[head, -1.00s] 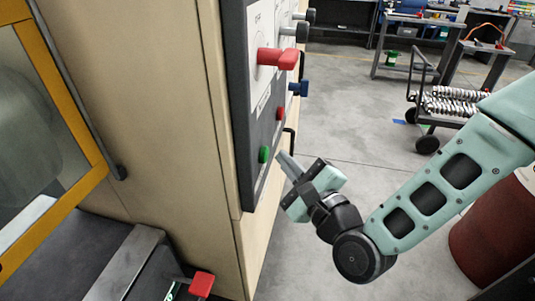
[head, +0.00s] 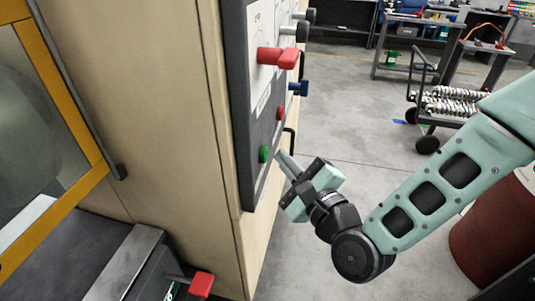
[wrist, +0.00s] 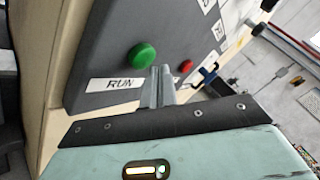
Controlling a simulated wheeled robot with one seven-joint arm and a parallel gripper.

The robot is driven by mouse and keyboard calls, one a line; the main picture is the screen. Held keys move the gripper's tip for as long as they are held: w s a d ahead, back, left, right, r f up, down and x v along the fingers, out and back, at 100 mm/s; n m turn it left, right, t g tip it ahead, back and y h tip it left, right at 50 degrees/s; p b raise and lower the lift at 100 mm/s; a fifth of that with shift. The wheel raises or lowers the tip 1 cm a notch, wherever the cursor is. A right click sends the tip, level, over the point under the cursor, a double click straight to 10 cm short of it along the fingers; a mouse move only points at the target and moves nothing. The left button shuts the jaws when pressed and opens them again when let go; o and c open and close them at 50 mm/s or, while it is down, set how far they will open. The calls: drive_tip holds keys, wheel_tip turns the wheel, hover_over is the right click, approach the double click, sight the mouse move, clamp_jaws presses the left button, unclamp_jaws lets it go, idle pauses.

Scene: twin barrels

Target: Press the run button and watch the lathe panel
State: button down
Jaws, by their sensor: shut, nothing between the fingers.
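The lathe panel (head: 262,120) is a grey upright face on the beige cabinet, seen at a steep angle in the head view. The green run button (head: 264,154) is low on it, and it also shows in the wrist view (wrist: 142,56) above a label reading RUN. My gripper (head: 282,157) is shut and empty, its fingertips just right of the green button in the head view. In the wrist view the fingertips (wrist: 162,72) appear right of and below the button; I cannot tell whether they touch the panel. A red button (head: 281,113) sits above the green one.
A red handle (head: 278,58), a blue knob (head: 299,88) and dark grey knobs (head: 303,24) stick out of the panel. A red-tipped lever (head: 201,284) is at lower left. A dark red barrel (head: 492,230) stands behind my arm. Open floor lies right of the cabinet.

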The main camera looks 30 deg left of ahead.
drive_tip(key=shift+s+a, duration=0.1)
drive_tip(key=shift+a, duration=0.2)
